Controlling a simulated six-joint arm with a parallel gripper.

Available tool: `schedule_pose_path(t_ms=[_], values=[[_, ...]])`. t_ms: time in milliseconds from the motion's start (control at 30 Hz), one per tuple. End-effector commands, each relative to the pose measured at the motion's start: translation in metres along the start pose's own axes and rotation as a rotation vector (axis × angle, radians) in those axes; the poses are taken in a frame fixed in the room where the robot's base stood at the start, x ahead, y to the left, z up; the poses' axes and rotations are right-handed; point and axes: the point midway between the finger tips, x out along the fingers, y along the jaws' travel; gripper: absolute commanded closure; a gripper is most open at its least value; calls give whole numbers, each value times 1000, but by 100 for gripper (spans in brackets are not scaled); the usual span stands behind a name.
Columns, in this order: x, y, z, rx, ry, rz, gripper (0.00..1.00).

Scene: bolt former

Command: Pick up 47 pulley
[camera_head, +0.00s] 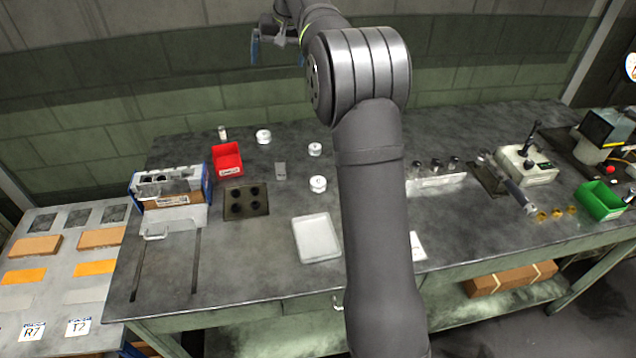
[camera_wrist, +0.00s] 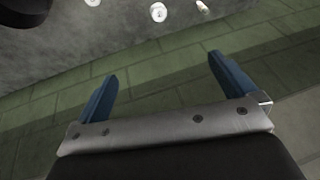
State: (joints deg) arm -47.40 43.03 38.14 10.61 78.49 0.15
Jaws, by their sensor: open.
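White round pulley-like parts stand on the workbench in the head view: one at the back left (camera_head: 263,136), one nearer my arm (camera_head: 315,149) and one in front of that (camera_head: 318,183). I cannot read any number on them, so I cannot tell which is 47. My gripper (camera_head: 268,42) is raised high behind the bench, in front of the wall, well apart from the parts. In the wrist view its blue fingers (camera_wrist: 165,72) are wide apart with nothing between them. A white round part (camera_wrist: 158,12) shows at the top edge there.
A red bin (camera_head: 227,160), a dark plate with holes (camera_head: 246,203) and a blue-and-white box (camera_head: 172,190) stand on the left. A white tray (camera_head: 316,239) lies in front. A green bin (camera_head: 600,202) and devices stand right. My arm hides the bench's middle.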

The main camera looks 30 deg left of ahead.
Motion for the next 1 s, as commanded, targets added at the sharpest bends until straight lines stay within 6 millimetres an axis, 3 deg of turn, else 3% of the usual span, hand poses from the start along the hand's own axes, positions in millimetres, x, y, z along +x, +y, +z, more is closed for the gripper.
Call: schedule_pose_path(t_ms=[467, 500, 667, 1000], values=[[0, 0, 0, 0, 0, 0, 0], [0, 0, 0, 0, 0, 0, 2], [0, 0, 0, 0, 0, 0, 32], [3, 4, 7, -24, -16, 8, 32]])
